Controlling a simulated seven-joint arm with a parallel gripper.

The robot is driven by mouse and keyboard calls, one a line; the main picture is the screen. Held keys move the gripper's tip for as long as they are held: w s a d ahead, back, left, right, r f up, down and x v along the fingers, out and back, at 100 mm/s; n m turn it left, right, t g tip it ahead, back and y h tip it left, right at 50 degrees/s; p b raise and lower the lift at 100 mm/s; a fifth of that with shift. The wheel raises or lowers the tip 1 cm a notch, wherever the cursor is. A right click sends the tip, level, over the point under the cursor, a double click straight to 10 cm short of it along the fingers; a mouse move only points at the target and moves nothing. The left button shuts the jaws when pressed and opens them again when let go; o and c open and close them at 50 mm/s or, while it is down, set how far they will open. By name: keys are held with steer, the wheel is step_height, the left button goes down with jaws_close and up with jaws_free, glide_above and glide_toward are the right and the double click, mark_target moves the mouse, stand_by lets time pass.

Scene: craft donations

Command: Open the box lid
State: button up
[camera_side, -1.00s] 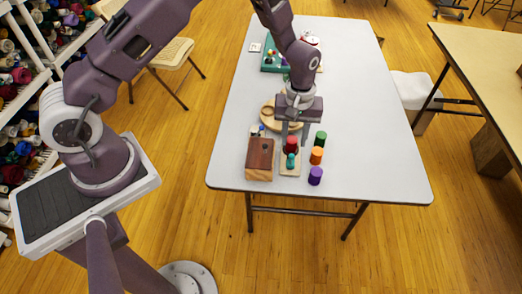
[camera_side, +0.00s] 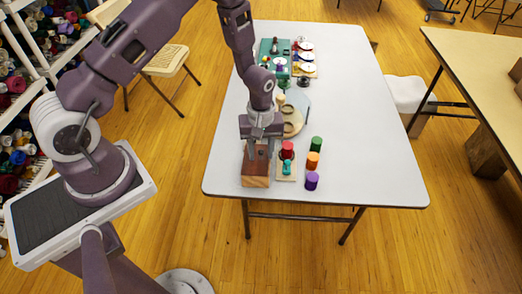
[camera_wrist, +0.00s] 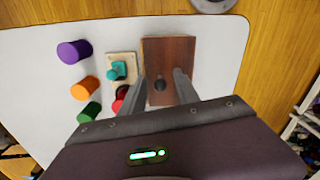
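The wooden box (camera_side: 255,181) stands near the front left of the table, with a dark brown lid (camera_wrist: 180,54) on top. The lid lies closed on the box and has a small dark knob (camera_wrist: 160,85). My gripper (camera_side: 260,154) is above the box, pointing down. In the wrist view, my gripper (camera_wrist: 158,80) is open, with one finger on each side of the knob. I see no contact with the knob; the height of the fingertips above the lid is hard to tell. The far part of the lid is hidden behind my gripper.
Green (camera_side: 316,144), orange (camera_side: 312,160) and purple (camera_side: 311,181) cylinders stand further right. A green tray (camera_side: 267,48) is at the back. The table's right side is clear.

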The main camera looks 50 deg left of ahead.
jaws_close()
stand_by(1.3)
